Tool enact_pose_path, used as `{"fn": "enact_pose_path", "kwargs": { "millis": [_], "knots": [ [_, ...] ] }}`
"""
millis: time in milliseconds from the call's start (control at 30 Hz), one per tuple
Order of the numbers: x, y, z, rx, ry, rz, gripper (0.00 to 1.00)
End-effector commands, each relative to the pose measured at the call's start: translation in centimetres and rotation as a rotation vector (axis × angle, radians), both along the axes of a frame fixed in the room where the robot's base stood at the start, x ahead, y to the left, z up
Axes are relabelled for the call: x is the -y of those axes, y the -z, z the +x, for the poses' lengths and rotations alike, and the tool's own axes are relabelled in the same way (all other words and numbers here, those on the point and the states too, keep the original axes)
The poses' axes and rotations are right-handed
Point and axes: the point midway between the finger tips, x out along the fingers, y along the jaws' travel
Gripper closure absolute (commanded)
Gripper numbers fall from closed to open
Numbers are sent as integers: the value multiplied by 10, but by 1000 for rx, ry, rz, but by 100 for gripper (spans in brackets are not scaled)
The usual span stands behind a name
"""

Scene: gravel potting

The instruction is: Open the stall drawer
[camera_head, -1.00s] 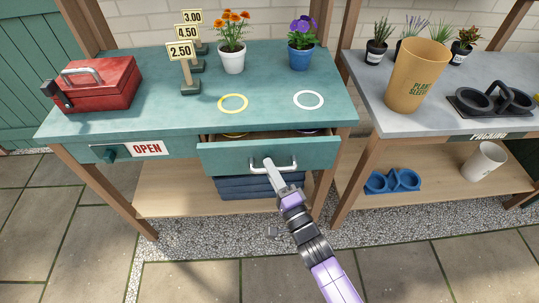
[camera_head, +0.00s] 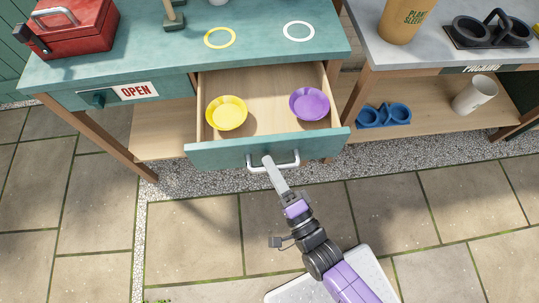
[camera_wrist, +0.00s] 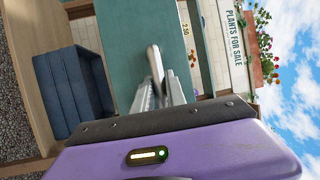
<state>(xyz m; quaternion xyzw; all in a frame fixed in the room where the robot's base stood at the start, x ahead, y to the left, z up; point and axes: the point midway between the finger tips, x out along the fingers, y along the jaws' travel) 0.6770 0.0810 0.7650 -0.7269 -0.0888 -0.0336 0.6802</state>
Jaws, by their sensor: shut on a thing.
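The stall drawer (camera_head: 262,150) is pulled well out from under the teal stall table (camera_head: 110,62). Its wooden inside shows a yellow saucer (camera_head: 227,113) at the left and a purple saucer (camera_head: 309,104) at the right. My gripper (camera_head: 268,162) is shut on the drawer's metal handle (camera_head: 287,164), near its middle. In the wrist view the gripper fingers (camera_wrist: 160,92) close around the handle bar (camera_wrist: 154,62), in front of the teal drawer face (camera_wrist: 130,50). The fingertips are partly hidden by the handle.
A red toolbox (camera_head: 72,28) stands on the table, with a yellow ring (camera_head: 219,38) and a white ring (camera_head: 299,31) marked on top. An OPEN sign (camera_head: 136,91) hangs at the left front. The packing bench (camera_head: 400,62) stands at the right. Paving in front is clear.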

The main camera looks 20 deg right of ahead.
Motion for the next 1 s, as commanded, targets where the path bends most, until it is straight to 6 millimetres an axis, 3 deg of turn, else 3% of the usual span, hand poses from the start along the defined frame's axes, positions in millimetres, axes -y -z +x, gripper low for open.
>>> {"fn": "enact_pose_path", "kwargs": {
  "millis": [367,400,500,833,1000],
  "knots": [
    [-1,1,-2,-3,-1,0,100],
    [-1,1,-2,-3,-1,0,78],
    [-1,1,-2,-3,-1,0,62],
    [-1,1,-3,-2,-1,0,62],
    [0,6,-22,-3,-2,0,62]
  ]
}}
